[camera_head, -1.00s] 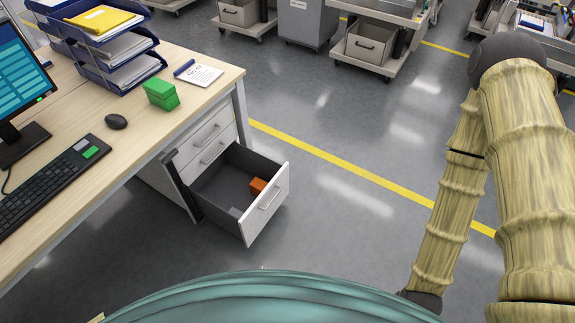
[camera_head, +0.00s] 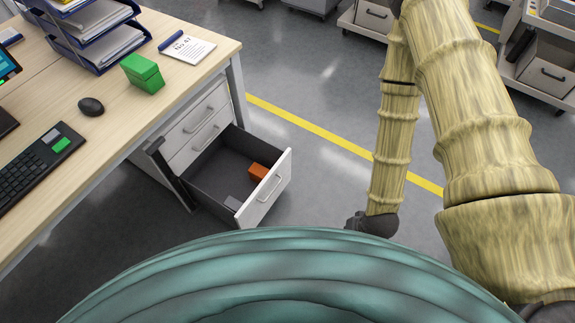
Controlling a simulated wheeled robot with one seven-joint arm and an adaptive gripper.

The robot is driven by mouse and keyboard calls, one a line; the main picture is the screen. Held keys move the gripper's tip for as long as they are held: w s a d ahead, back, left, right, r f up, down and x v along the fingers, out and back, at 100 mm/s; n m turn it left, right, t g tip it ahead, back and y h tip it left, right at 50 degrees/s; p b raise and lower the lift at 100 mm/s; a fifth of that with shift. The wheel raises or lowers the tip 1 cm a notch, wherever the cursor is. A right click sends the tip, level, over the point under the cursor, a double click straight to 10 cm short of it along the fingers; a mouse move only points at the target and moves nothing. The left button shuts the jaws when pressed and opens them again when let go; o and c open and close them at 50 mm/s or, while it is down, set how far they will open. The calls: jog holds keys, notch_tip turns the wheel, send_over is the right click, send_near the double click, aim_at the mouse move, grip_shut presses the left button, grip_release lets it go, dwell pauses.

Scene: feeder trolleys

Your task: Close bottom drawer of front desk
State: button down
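The front desk (camera_head: 150,100) stands at the left with a light wood top. Its drawer unit under the right end has a white bottom drawer (camera_head: 265,190) pulled far out toward the right, with a bar handle on its front. The two drawers above, the upper (camera_head: 198,105) and the middle (camera_head: 200,138), look shut. My arm comes down at the right, and its dark lower joint is right of the open drawer, apart from it. My gripper does not show.
On the desk are a green box (camera_head: 143,73), a mouse (camera_head: 91,106), a keyboard (camera_head: 38,168), a notepad (camera_head: 188,50) and stacked paper trays (camera_head: 95,35). Trolleys with grey bins (camera_head: 550,75) stand at the back right. The floor right of the drawer is clear, crossed by a yellow line (camera_head: 320,135).

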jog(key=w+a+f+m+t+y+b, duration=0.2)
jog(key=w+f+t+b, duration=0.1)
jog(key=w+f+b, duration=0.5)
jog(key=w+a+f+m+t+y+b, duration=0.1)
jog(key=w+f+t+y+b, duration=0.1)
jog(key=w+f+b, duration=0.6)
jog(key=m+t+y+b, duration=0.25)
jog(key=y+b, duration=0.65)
jog(key=b, duration=1.2)
send_near(285, 158)
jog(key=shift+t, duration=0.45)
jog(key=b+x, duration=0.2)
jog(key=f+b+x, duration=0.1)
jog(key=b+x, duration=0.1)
jog(key=b, duration=0.1)
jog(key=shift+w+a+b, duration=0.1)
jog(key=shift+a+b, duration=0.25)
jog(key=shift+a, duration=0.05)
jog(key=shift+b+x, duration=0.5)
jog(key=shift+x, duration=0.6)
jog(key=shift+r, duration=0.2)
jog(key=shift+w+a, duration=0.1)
